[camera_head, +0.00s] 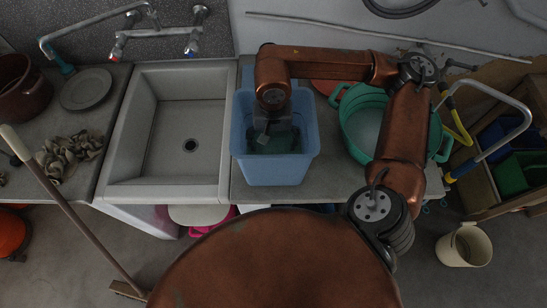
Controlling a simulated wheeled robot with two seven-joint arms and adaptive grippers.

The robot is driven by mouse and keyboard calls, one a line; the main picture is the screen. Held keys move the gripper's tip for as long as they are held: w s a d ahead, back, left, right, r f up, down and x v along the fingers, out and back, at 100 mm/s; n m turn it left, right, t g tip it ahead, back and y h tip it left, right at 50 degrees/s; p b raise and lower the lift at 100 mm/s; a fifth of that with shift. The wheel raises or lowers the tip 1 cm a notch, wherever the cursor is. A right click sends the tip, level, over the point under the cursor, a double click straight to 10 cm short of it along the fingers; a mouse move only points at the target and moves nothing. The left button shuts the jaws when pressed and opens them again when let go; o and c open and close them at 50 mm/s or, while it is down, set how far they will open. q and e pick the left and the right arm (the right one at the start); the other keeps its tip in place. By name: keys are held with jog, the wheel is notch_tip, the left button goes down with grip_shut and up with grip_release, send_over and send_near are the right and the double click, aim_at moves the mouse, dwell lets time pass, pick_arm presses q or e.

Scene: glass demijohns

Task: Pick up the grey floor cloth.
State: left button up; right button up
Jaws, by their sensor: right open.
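My right gripper (268,132) reaches down into a blue tub (275,172) on the counter, right of the sink. Its jaws are open, small and partly hidden by my own wrist. Something dark grey-green (287,143) shows low in the tub beneath the jaws. I cannot tell whether it is the cloth, water or the tub's shaded floor, nor whether the jaws touch it. A crumpled grey-beige heap (70,155) lies on the counter left of the sink, far from the gripper. I cannot tell for sure whether it is cloth. My left gripper is out of view.
The grey sink (172,165) is empty, with taps (193,45) behind it. A green basin (362,128) stands right of the tub, partly under my right arm. A grey plate (86,88) and a brown pot (22,88) are at the left. A cream bucket (464,246) stands on the floor.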

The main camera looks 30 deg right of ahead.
aim_at(274, 153)
notch_tip(274, 153, down, 6)
jog(key=shift+s+d+r, duration=0.1)
jog(key=shift+s+r, duration=0.05)
jog(key=shift+r, duration=0.05)
jog(key=shift+c, duration=0.6)
jog(key=c, duration=1.2)
notch_tip(274, 153, up, 10)
jog(key=shift+r, duration=0.1)
